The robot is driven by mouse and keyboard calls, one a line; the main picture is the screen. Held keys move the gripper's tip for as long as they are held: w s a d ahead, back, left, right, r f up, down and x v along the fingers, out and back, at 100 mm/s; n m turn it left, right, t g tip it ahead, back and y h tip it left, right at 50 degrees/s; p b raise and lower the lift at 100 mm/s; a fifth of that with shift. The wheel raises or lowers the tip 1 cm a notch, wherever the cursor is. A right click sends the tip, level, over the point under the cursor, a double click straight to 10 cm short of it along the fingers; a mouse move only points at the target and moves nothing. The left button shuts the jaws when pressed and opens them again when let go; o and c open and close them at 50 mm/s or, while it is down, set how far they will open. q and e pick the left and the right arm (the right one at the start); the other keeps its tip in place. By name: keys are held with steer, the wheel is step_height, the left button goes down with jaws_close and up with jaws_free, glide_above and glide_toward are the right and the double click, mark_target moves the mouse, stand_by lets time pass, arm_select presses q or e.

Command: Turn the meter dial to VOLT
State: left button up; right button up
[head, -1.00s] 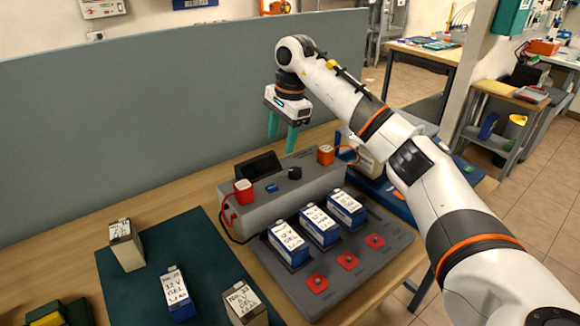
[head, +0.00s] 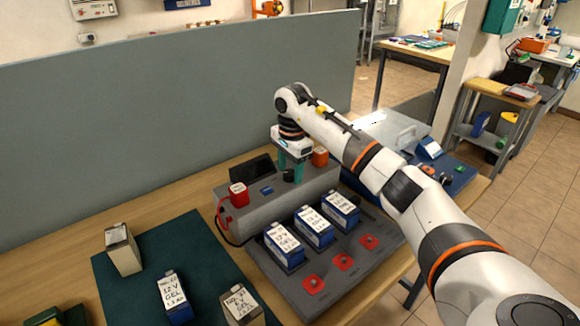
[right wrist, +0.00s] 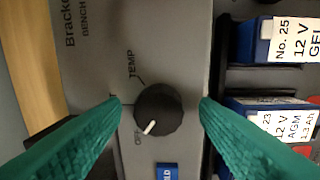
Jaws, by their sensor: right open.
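The meter is a grey box (head: 250,205) with a dark screen (head: 252,169) and a black round dial (head: 289,176) on top. In the right wrist view the dial (right wrist: 158,110) has a white pointer towards the lower left, at the OFF label (right wrist: 138,138). The TEMP label shows above the dial; I cannot read VOLT, and the left-hand finger covers part of the panel. My right gripper (head: 291,168) is down at the dial. Its green fingers (right wrist: 160,103) are open, one either side of the dial, with gaps between. My left gripper is not in view.
A red plug (head: 238,195) and an orange one (head: 320,156) stand on the meter, with a blue button (head: 267,190) between. Several batteries (head: 314,227) stand in the grey base in front. More are on the green mat (head: 205,250). A grey partition (head: 130,120) stands behind.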

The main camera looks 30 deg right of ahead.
steer(key=shift+f, duration=0.1)
steer(key=c, duration=1)
steer(key=shift+o, duration=0.2)
steer(key=shift+m, duration=0.3)
steer(key=shift+m+p, duration=0.45)
steer(key=shift+m, duration=0.45)
steer(key=m, duration=0.2)
steer(key=shift+m+p, duration=0.3)
steer(key=shift+m, duration=0.1)
steer(key=m+p, duration=0.1)
steer(key=m, duration=0.4)
steer(key=shift+w, duration=0.1)
steer(key=shift+m, duration=0.4)
